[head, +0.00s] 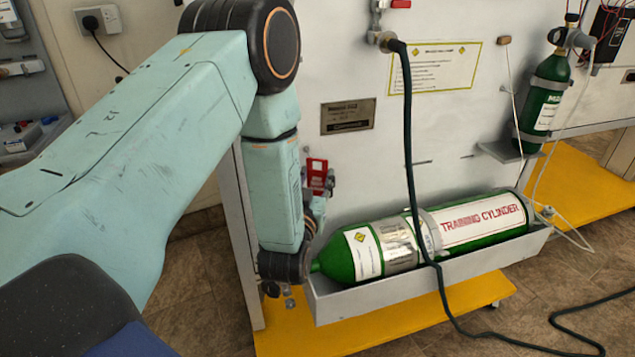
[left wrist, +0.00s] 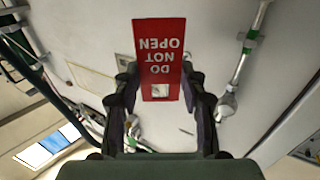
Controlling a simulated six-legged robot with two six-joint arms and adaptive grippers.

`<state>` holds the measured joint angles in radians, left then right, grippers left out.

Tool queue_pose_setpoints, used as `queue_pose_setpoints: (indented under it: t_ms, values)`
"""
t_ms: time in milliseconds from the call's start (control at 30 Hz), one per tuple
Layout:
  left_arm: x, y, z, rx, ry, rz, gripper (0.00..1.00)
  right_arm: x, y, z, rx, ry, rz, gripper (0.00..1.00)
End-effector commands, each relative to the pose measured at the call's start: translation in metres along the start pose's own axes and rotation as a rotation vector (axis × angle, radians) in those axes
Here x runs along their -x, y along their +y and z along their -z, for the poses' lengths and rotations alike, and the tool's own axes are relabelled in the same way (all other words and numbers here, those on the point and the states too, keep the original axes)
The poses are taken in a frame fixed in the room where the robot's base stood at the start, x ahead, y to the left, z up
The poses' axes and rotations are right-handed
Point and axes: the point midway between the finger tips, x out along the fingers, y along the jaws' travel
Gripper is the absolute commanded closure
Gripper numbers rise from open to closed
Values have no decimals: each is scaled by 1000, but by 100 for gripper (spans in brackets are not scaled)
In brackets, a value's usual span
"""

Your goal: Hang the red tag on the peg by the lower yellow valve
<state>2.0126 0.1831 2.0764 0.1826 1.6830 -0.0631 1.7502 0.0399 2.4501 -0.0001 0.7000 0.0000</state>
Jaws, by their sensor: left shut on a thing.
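The red tag (head: 316,171) is held upright in front of the white panel, just right of my left forearm. In the left wrist view the tag (left wrist: 160,40) reads "DO NOT OPEN" upside down and has a pale square near one end. My left gripper (left wrist: 160,76) is shut on it, one finger at each side edge. In the head view my forearm partly hides this gripper (head: 321,187). I cannot make out the lower yellow valve. Thin dark marks (head: 423,163) show on the panel; I cannot tell whether any is the peg. My right gripper is not in view.
A green training cylinder (head: 461,225) lies in a grey tray (head: 385,293) right of my left gripper. A dark hose (head: 407,135) hangs before the panel. A smaller green cylinder (head: 545,105) stands at right. A yellow base (head: 372,330) lies below.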

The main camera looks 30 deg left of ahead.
Motion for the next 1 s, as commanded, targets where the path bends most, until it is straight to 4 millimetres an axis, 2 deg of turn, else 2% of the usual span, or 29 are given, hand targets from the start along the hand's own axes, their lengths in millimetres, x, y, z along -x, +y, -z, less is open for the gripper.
queue_pose_setpoints:
  t_ms: [1000]
  values:
    - [-44,-26,-9,-1,-1,1,74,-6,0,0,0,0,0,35]
